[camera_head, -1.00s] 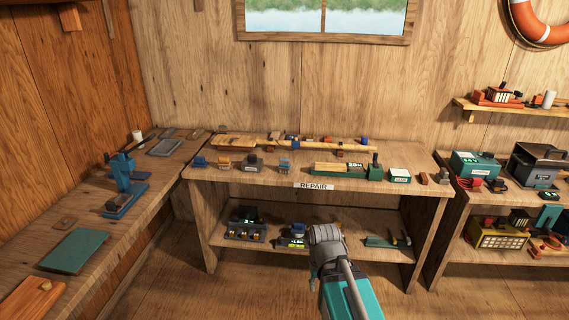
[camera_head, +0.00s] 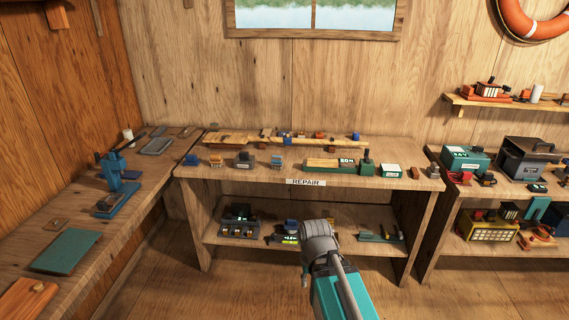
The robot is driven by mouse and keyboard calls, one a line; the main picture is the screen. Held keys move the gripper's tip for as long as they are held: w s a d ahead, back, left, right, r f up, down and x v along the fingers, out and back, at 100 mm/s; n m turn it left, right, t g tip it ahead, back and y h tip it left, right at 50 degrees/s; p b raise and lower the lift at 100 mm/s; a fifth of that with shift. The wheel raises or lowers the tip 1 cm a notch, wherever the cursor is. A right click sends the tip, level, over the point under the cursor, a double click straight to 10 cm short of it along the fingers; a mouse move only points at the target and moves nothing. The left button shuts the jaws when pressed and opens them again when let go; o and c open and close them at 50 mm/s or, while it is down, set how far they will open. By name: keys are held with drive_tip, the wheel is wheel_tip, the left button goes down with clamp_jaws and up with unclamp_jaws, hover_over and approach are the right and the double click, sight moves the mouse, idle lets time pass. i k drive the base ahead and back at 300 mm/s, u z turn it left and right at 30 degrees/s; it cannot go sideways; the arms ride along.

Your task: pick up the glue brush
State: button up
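I cannot pick out the glue brush for certain. Several small items stand on the top of the repair bench (camera_head: 300,170), too small to identify; any of them may be it. They include a blue block (camera_head: 192,159), an orange block (camera_head: 216,161), a grey block (camera_head: 243,160) and a blue-grey block (camera_head: 277,162) along the front edge. My arm rises from the bottom centre in front of the bench, grey and teal. My gripper's fingers cannot be made out, and nothing held shows.
A long wooden rod-like piece (camera_head: 236,140) lies along the bench's back. A green-and-wood box (camera_head: 335,167) sits right of centre. The lower shelf holds a dark tray (camera_head: 238,222) and other items. A blue clamp-like tool (camera_head: 116,182) stands on the left bench. Bare floor shows in front.

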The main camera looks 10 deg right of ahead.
sight(276, 162)
drive_tip(key=z, duration=0.25)
drive_tip(key=i, duration=1.6)
drive_tip(key=u, duration=0.4)
